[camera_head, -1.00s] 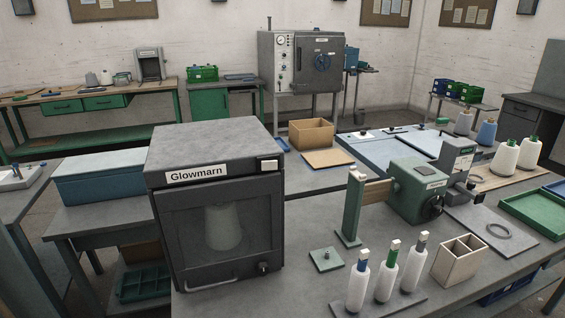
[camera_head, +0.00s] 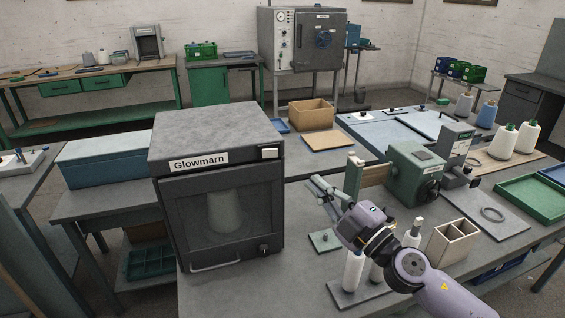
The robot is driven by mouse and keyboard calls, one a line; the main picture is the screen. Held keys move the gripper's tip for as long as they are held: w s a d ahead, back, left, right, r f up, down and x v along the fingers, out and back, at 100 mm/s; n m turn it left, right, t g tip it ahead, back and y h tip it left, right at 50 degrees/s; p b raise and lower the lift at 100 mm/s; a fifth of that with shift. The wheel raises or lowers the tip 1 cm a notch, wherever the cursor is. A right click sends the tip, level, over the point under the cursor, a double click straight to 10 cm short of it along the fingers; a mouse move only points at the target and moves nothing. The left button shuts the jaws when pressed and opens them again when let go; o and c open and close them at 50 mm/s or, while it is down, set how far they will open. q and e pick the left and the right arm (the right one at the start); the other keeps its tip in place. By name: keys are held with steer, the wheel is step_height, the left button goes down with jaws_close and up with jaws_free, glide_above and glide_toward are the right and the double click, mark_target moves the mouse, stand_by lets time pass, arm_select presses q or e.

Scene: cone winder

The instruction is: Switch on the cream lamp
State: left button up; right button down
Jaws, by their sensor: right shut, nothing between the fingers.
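The dark grey cabinet labelled Glowmarn (camera_head: 215,135) stands on the front bench. A small cream rectangular piece (camera_head: 269,153) sits at the top right of its front, beside the label. It looks like a switch or small lamp; I cannot tell which, or whether it is lit. A pale cone shape (camera_head: 226,213) shows dimly behind the cabinet window. My right gripper (camera_head: 316,187) is shut and empty, right of the cabinet and apart from it, its fingers pointing up and left. My left gripper is out of view.
The green winder (camera_head: 412,172) and its post stand behind my right arm. Bobbins (camera_head: 353,270), partly hidden by my arm, stand on a base below it. A small divided box (camera_head: 452,243) is to their right. Bench top before the cabinet is clear.

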steer(key=n+g, duration=0.1)
steer(key=n, duration=0.1)
steer(key=w+f+n+g, duration=0.1)
steer(key=n+g, duration=0.1)
steer(key=n+g+y, duration=0.1)
steer(key=n+g, duration=0.1)
steer(key=shift+w+d+f+n, duration=0.3)
steer(key=shift+w+d+f, duration=0.05)
steer(key=shift+d+f, duration=0.05)
steer(key=p, duration=0.2)
glide_toward(266, 156)
steer(key=s+a, duration=0.1)
steer(key=a, duration=0.2)
steer(key=shift+w+a+r+b, duration=0.1)
steer(key=shift+w+b, duration=0.1)
steer(key=shift+w, duration=0.5)
steer(key=shift+w+a+f+b, duration=0.1)
steer(key=shift+w+b, duration=0.15)
steer(key=shift+w, duration=0.4)
steer(key=shift+w+a+r+b, duration=0.1)
steer(key=shift+w+b, duration=0.1)
steer(key=shift+w, duration=0.5)
